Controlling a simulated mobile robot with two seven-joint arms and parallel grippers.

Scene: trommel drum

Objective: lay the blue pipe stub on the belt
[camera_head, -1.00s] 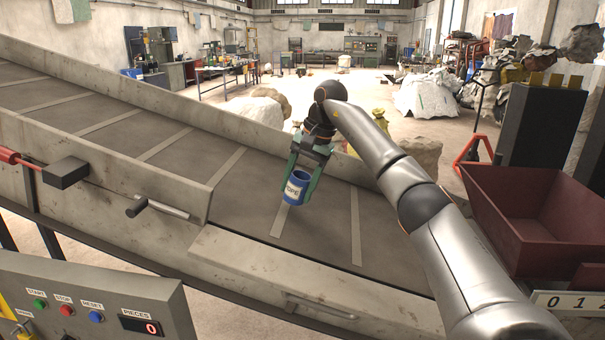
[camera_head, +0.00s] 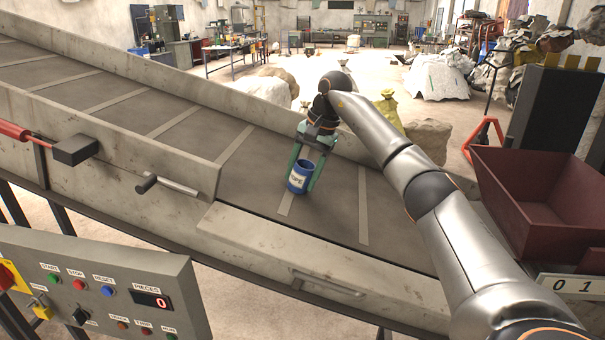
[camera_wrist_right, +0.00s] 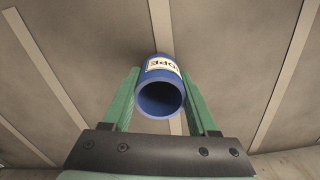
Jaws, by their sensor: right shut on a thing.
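The blue pipe stub (camera_head: 298,178) is a short, hollow tube with a white label. My right gripper (camera_head: 305,176) has its green fingers shut on it, one on each side. My left gripper is not in view.
A concrete-like side wall (camera_head: 330,245) with a handle edges the belt at the front. A control panel (camera_head: 95,290) with buttons and a pieces counter reading 0 is at lower left. A dark red hopper (camera_head: 535,205) stands at right. The belt around the stub is clear.

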